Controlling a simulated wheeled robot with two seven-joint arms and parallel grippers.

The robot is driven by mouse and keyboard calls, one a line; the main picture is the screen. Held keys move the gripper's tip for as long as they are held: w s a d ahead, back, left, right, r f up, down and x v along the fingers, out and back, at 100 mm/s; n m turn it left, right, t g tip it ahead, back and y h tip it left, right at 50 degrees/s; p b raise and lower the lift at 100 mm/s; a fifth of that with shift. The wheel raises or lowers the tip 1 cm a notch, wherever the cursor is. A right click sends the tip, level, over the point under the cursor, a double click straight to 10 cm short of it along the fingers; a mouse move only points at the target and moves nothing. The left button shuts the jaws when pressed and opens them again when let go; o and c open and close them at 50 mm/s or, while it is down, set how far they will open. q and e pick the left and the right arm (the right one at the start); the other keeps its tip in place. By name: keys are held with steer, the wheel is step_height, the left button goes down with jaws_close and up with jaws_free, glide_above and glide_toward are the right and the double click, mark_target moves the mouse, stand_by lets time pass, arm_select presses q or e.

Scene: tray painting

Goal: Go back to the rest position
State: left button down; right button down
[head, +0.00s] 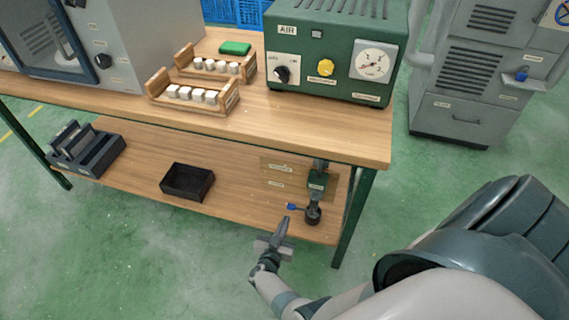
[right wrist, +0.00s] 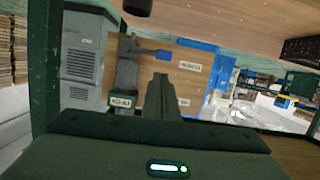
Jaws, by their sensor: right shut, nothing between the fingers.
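My right gripper (head: 279,231) is shut and empty. In the head view it is in front of the lower shelf's right front edge, just below the dark valve fitting with a blue lever (head: 313,212). In the right wrist view its closed fingers (right wrist: 158,85) point toward the labelled wooden board, and the blue lever (right wrist: 153,54) shows beyond them. I cannot tell from these views whether the fingers touch anything; they look apart from the lever. My left gripper is not in view.
The wooden bench (head: 375,147) has a lower shelf (head: 140,165) with a black bin (head: 187,182) and a grey rack (head: 86,148). A green air unit (head: 325,98) and wooden racks of white blocks (head: 192,97) stand on top. A green leg (head: 353,218) is close right of my gripper. Floor in front is clear.

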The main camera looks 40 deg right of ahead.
stand_by(0.6)
